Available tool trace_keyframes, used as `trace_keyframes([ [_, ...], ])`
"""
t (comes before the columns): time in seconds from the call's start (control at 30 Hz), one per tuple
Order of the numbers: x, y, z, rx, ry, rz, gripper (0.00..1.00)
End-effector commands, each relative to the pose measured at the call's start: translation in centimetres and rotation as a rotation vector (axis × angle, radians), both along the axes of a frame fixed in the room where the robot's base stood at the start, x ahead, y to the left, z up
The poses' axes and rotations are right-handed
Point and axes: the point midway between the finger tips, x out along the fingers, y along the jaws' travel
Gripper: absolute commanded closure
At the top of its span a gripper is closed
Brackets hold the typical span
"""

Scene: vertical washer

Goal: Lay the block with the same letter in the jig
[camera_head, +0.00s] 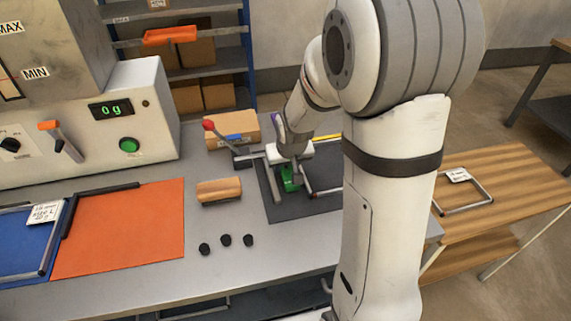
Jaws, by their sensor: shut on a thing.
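My gripper (289,163) points down over the dark plate (273,210) on the grey bench. It is shut on a small green block (291,183), of which only part shows below the jaws. No letter on the block can be read. The grey metal piece (272,178) of the jig stands just left of the block. A lever with a red knob (208,125) rises at its back left. My arm hides the right part of the plate, and I cannot tell whether the block touches the jig.
A wooden block (219,195) and three black knobs (226,240) lie left of the plate. An orange mat (130,230) and a blue mat (22,245) lie further left. A cardboard box (225,128) stands behind. A machine (140,115) reads 0 g.

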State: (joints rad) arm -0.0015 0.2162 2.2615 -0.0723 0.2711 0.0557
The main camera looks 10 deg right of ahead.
Motion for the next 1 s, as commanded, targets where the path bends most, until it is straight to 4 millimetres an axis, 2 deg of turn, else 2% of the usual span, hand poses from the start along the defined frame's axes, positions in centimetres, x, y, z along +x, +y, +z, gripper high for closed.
trace_keyframes([
  [0.43, -0.12, 0.07, -0.24, 0.000, -0.001, 0.001, 0.89],
  [0.47, -0.12, 0.07, -0.24, 0.000, -0.001, 0.001, 0.63],
  [0.5, -0.12, 0.07, -0.24, 0.000, -0.001, 0.001, 0.60],
  [0.77, -0.12, 0.10, -0.26, 0.001, 0.000, 0.001, 0.39],
  [1.0, -0.13, 0.19, -0.27, 0.000, 0.000, 0.002, 0.39],
])
